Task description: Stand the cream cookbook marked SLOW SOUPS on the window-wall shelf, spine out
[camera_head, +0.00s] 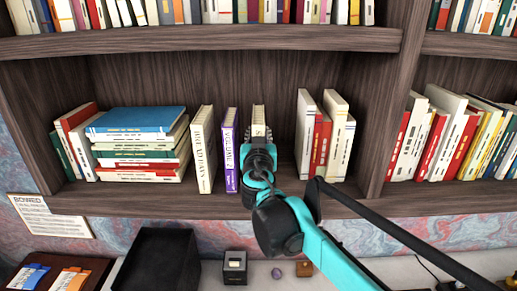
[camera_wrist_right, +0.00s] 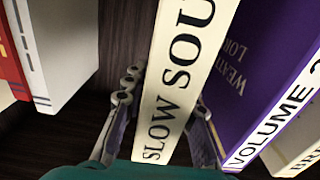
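The cream cookbook (camera_head: 259,114) stands upright in the middle bay of the shelf (camera_head: 330,197). Its top shows above my right gripper (camera_head: 257,141), which hides the rest in the head view. In the right wrist view the cookbook's spine (camera_wrist_right: 180,75), lettered SLOW SOU, faces out toward my wrist. My right gripper's fingers (camera_wrist_right: 163,110) lie one along each cover and look shut on it; part of one finger is hidden behind the book. My left gripper is not in view.
A purple VOLUME 2 book (camera_head: 231,150) stands close on the left, beside a white book (camera_head: 203,150). To the right is a gap, then a white book (camera_head: 304,135) in another group. A book stack (camera_head: 142,145) lies left. The shelf board above (camera_head: 200,40) limits headroom.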

